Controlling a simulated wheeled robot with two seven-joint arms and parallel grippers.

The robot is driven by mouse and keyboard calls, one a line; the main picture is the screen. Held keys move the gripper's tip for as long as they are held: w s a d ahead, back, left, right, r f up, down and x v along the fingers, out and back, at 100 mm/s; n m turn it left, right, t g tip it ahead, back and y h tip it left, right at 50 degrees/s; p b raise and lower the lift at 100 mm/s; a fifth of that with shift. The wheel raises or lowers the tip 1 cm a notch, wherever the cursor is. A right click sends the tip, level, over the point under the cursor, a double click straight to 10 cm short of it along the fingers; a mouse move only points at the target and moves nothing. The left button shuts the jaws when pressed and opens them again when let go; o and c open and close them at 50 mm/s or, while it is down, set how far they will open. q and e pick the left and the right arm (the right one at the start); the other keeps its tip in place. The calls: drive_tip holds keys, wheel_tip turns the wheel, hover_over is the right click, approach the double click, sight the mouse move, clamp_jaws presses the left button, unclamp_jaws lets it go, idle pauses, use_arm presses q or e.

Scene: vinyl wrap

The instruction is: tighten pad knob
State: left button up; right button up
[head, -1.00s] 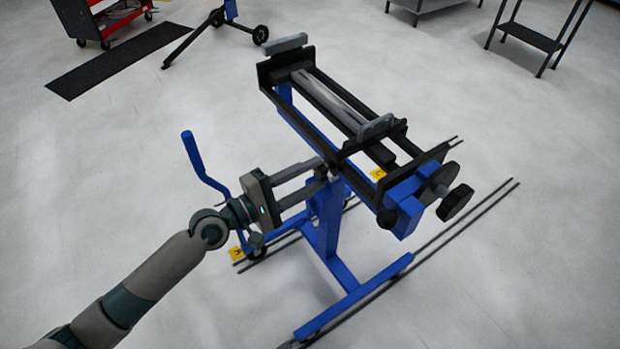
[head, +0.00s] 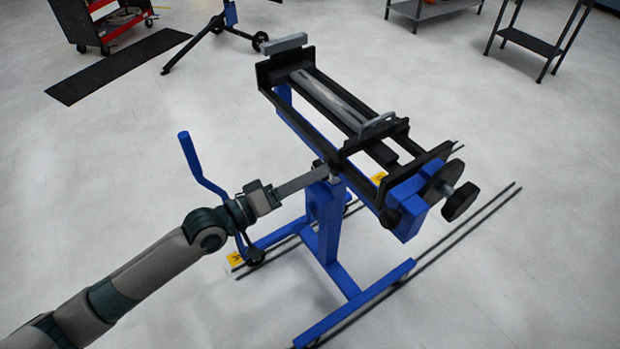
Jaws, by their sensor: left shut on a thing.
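A blue and black stand (head: 330,245) with a long black frame on top stands in the middle of the head view. A grey pad (head: 376,127) sits on the crosspiece of this frame. My left gripper (head: 322,170) reaches in from the left, with its fingertips at the near left side of the crosspiece. It is shut on a small dark knob (head: 319,163) there, mostly hidden by the fingertips. The fingers are seen nearly edge-on, one behind the other. My right gripper is not in view.
A larger black knob (head: 460,202) is at the frame's right end, with a small dark knob (head: 389,218) below. Thin dark rails (head: 465,228) run along the floor. Open floor surrounds the stand.

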use_arm(q)
drive_tip(key=shift+w+a+f+m, duration=0.1)
drive_tip(key=shift+m, duration=2.55)
drive_tip(key=shift+w+a+f+m, duration=0.1)
drive_tip(key=shift+m, duration=2.55)
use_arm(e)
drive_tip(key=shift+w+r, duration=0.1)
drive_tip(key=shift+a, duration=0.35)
use_arm(q)
drive_tip(key=o, duration=1)
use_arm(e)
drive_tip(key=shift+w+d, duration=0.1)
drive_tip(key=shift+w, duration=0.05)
use_arm(q)
drive_tip(key=shift+r, duration=0.1)
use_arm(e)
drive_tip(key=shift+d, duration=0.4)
